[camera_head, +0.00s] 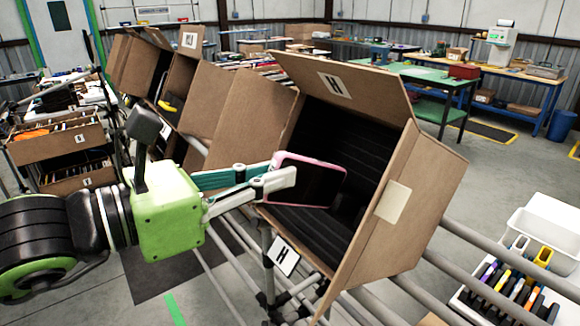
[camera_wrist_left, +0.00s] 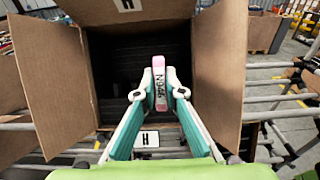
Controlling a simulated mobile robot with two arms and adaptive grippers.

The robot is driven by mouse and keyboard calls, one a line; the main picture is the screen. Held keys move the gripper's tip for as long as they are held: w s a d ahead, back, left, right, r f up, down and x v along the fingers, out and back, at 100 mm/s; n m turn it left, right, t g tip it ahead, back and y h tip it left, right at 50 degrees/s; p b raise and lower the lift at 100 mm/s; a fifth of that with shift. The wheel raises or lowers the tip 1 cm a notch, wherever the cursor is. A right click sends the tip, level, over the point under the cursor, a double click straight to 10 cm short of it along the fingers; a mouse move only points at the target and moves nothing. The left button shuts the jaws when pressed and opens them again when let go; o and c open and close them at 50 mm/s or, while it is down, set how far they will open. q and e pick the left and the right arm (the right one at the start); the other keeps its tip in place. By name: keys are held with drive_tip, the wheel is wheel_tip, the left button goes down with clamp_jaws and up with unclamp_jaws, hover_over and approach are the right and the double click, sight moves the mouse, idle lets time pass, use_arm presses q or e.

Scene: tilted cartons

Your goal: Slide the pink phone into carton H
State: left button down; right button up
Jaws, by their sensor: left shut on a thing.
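Carton H (camera_head: 430,195) is a tilted brown box with open flaps, a dark ribbed inside and an H label on its top flap. The pink phone (camera_head: 312,158) has a pink edge and a dark face. My left gripper (camera_head: 283,178) is shut on the phone's near end, and the phone's far part is at the carton's mouth. In the left wrist view the phone (camera_wrist_left: 158,85) stands on edge between the fingertips, in front of the dark opening of carton H (camera_wrist_left: 215,75). How deep the phone reaches is hard to tell. My right gripper is not in view.
A second H label (camera_head: 284,255) hangs on the rail below the carton. More tilted cartons (camera_head: 185,90) stand to the left. A white bin (camera_head: 530,270) with several phones is at the right. Grey rails (camera_head: 480,245) run below. Workbenches stand behind.

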sight(285, 204)
use_arm(q)
drive_tip(key=shift+w+d+f, duration=0.15)
drive_tip(key=shift+d+f, duration=0.05)
drive_tip(key=shift+f, duration=0.35)
drive_tip(key=shift+w+d+f, duration=0.45)
drive_tip(key=shift+w+d, duration=0.05)
drive_tip(key=shift+d, duration=0.1)
drive_tip(key=shift+w+d+f, duration=0.15)
drive_tip(key=shift+d+f, duration=0.05)
drive_tip(key=shift+d, duration=0.1)
drive_tip(key=shift+a, duration=0.15)
drive_tip(key=shift+f+b, duration=0.1)
drive_tip(key=shift+b, duration=0.35)
drive_tip(key=shift+f+b, duration=0.25)
drive_tip(key=shift+b, duration=0.5)
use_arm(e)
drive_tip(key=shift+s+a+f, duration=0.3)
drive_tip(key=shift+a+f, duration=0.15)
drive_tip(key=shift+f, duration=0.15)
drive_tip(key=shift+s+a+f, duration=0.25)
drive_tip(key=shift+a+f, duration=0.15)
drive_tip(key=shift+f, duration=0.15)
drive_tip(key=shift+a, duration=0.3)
